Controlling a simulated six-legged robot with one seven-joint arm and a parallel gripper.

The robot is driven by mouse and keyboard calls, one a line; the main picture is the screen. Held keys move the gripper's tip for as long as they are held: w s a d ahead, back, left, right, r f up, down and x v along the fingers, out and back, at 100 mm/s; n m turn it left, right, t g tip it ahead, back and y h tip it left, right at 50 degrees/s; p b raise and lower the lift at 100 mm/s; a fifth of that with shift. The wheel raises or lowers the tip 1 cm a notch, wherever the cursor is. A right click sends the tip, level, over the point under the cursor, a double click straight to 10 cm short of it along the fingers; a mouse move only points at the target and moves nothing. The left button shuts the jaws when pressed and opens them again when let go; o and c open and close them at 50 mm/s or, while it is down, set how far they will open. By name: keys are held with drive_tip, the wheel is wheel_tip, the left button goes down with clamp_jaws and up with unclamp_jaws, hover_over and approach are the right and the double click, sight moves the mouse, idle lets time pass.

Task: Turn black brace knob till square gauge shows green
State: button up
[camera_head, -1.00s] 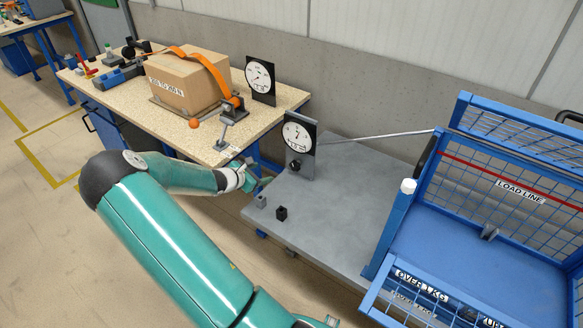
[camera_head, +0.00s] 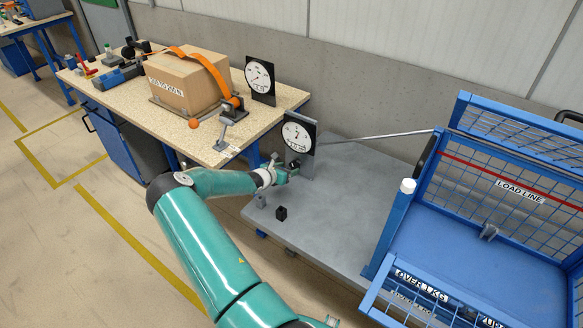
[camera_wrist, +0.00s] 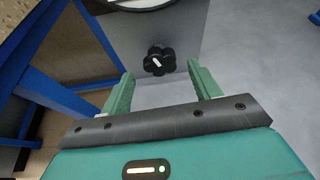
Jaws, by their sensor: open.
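The black brace knob (camera_wrist: 158,62) is lobed, with a white pointer mark on its face. It sits low on a grey upright plate (camera_wrist: 190,25). In the head view a square black gauge (camera_head: 298,134) with a white round dial tops this post; its reading is too small to tell, and no green shows on it. In the wrist view only the dial's lower edge shows. My gripper (camera_wrist: 160,74) is open and empty, its two fingers on either side of the knob's line, apparently just short of it. In the head view my gripper (camera_head: 288,173) largely hides the knob.
A thin grey brace rod (camera_head: 375,137) runs from the post to a blue mesh cage (camera_head: 490,215) at right. A wooden bench (camera_head: 205,147) with a strapped carton (camera_head: 188,83) and a second gauge (camera_head: 260,78) stands at left.

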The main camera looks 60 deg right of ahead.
sight(294, 166)
drive_tip(key=shift+x, duration=1.75)
drive_tip(key=shift+c, duration=0.4)
drive_tip(key=c, duration=0.9)
drive_tip(key=shift+t, duration=0.3)
drive_tip(key=shift+s+m+t, duration=0.15)
drive_tip(key=shift+m+t, duration=0.25)
drive_tip(key=shift+m, duration=0.35)
drive_tip(key=shift+s+m+t, duration=0.15)
drive_tip(key=shift+m+t, duration=0.25)
drive_tip(key=shift+m, duration=0.35)
drive_tip(key=shift+a+f+m+t+h, duration=0.1)
drive_tip(key=shift+m+t+h, duration=0.3)
drive_tip(key=shift+m+t, duration=0.3)
